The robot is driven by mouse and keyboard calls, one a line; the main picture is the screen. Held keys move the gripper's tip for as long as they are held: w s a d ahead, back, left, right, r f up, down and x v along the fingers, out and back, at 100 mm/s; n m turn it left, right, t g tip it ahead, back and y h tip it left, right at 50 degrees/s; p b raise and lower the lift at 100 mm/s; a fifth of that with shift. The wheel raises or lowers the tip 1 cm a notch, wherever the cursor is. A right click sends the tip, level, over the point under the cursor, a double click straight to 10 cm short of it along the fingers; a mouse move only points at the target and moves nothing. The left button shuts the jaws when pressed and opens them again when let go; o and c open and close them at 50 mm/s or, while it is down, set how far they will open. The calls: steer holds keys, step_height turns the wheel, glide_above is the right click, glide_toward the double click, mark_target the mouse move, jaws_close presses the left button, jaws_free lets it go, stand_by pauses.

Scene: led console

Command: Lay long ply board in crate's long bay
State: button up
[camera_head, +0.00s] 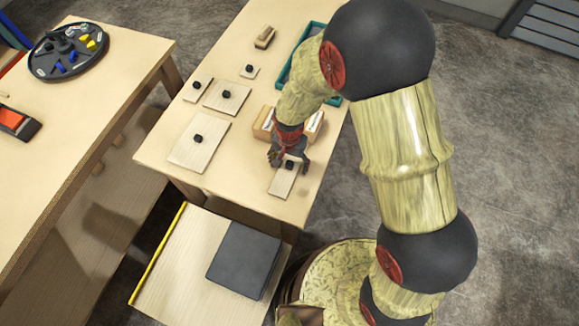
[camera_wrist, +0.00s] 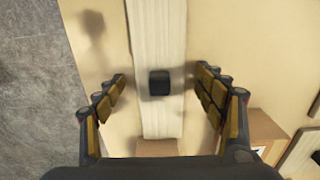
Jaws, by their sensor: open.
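The long ply board (camera_head: 281,184), a narrow pale strip with a black knob, lies on the table below my gripper (camera_head: 289,160). In the wrist view the board (camera_wrist: 158,35) runs up the picture, and its knob (camera_wrist: 159,82) shows between the two fingers. My gripper (camera_wrist: 161,78) is open, with a finger on each side of the board and a gap to the knob on both sides. A teal-rimmed container (camera_head: 284,76), perhaps the crate, stands at the table's far right. My arm hides much of it, and its bays cannot be made out.
Brown wooden blocks or a box (camera_head: 263,122) stand close behind my gripper. Several other knobbed boards, including a large one (camera_head: 190,153), lie to the left. A small wooden block (camera_head: 265,37) lies farther back. A dark round tray (camera_head: 70,48) sits on another table.

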steer(key=shift+c, duration=0.9)
steer(key=c, duration=1.1)
steer(key=shift+c, duration=0.7)
